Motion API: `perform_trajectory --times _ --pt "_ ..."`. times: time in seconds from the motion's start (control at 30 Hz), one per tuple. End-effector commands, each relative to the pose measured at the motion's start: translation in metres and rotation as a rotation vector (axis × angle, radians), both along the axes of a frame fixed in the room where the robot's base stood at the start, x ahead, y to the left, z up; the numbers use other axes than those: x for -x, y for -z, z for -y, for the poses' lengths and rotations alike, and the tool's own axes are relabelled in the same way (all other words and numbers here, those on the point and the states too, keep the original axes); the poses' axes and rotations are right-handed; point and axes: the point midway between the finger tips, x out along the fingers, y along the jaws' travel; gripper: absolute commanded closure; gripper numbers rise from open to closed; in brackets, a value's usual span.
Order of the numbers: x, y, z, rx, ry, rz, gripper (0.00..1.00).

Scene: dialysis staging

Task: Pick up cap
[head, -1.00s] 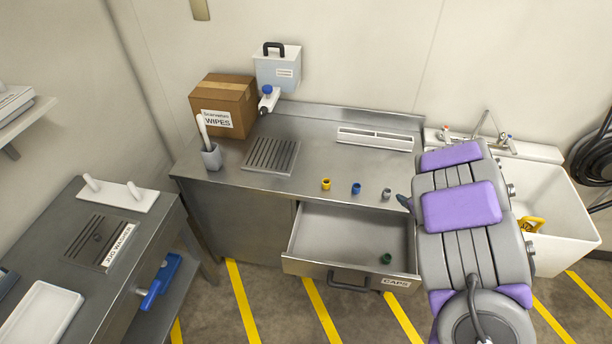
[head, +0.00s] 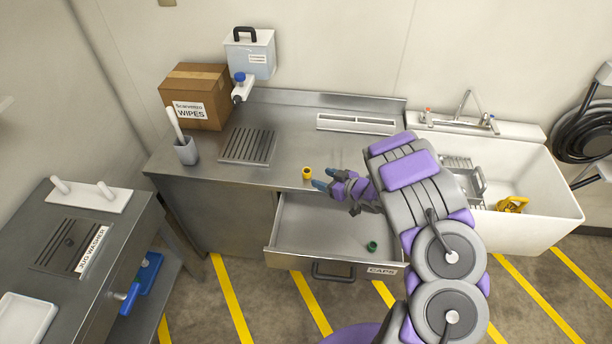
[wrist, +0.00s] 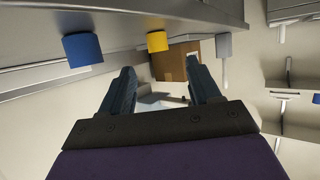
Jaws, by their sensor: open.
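My gripper (head: 325,179) is open and empty, just above the counter's front edge over the open drawer. Its two dark fingers also show in the wrist view (wrist: 160,68), where the picture is upside down. A yellow cap (head: 307,173) stands on the counter just left of the fingertips; in the wrist view it shows (wrist: 157,41) beyond and between the fingers. A blue cap (wrist: 83,49) is outside the fingers, at the left; in the head view my gripper seems to hide it. A green cap (head: 372,246) lies in the drawer. The grey cap is hidden.
The drawer (head: 310,237) labelled CAPS stands open below the counter (head: 225,180). A wipes box (head: 195,95), brush holder (head: 186,151) and drain grate (head: 248,146) are on the left. A sink (head: 540,190) is on the right.

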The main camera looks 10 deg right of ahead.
Motion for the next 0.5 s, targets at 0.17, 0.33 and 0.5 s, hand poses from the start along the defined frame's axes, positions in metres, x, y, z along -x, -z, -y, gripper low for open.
perform_trajectory --times 0.17,0.33,0.5 --pt "-0.015 0.009 -0.012 -0.002 -0.001 0.001 0.38" --pt "-0.02 0.011 -0.016 0.001 0.001 -0.001 0.38" --pt "-0.035 0.017 -0.026 0.0 -0.003 0.001 0.38"
